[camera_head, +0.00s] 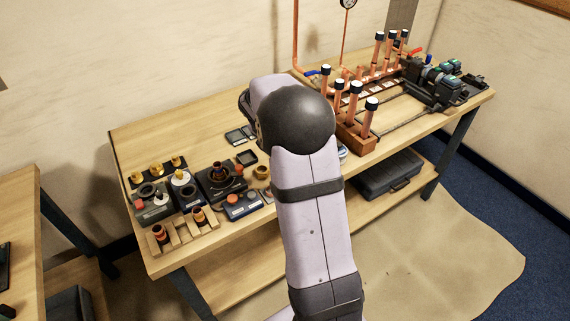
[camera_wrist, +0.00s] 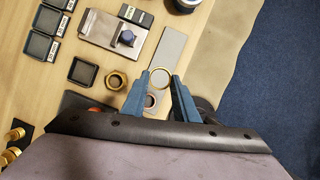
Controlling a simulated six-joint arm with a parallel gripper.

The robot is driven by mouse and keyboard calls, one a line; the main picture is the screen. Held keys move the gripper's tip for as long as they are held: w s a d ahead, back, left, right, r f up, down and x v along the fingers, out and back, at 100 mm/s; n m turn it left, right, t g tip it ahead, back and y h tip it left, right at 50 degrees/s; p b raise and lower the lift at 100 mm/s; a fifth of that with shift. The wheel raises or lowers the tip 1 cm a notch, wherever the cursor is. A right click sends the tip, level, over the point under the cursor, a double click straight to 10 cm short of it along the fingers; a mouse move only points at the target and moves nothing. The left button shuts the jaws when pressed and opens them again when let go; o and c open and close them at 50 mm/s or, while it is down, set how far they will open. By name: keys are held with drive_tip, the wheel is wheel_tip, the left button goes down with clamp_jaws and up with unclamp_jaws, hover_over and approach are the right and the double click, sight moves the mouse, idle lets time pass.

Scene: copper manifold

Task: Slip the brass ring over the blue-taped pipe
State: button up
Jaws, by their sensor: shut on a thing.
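My gripper (camera_wrist: 162,78) shows in the wrist view with its two blue fingers closed on a thin brass ring (camera_wrist: 160,69). The ring is held between the fingertips, its opening facing the camera, above the bench. In the head view my own arm hides the gripper and ring. Several upright copper pipes with dark, white-topped ends stand at the right of the bench, among them a front pipe (camera_head: 370,113) and a left pipe (camera_head: 326,82). I cannot make out blue tape on any of them, so I cannot tell which is the blue-taped pipe.
A brass hex nut (camera_wrist: 116,81) and small dark trays (camera_wrist: 83,71) lie left of the gripper in the wrist view. Fittings and a wooden rack (camera_head: 184,236) crowd the bench's left end. A black valve assembly (camera_head: 432,80) stands far right. The bench's back left is clear.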

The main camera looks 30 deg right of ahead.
drive_tip(key=w+a+r+n+t+y+p, duration=0.1)
drive_tip(key=w+a+r+n+p, duration=0.1)
drive_tip(key=w+a, duration=0.4)
drive_tip(key=w+a+r+n+t+y+p, duration=0.1)
drive_tip(key=w+a+r+n+p, duration=0.2)
drive_tip(key=a, duration=0.8)
drive_tip(key=w+n+p, duration=0.2)
drive_tip(key=w+n, duration=0.1)
drive_tip(key=n, duration=0.1)
drive_tip(key=shift+w+r+t, duration=0.15)
drive_tip(key=shift+t, duration=0.25)
wheel_tip(320, 180, down, 5)
drive_tip(key=b, duration=0.4)
drive_tip(key=shift+r+b, duration=0.15)
drive_tip(key=shift+b, duration=0.2)
drive_tip(key=shift+f, duration=0.85)
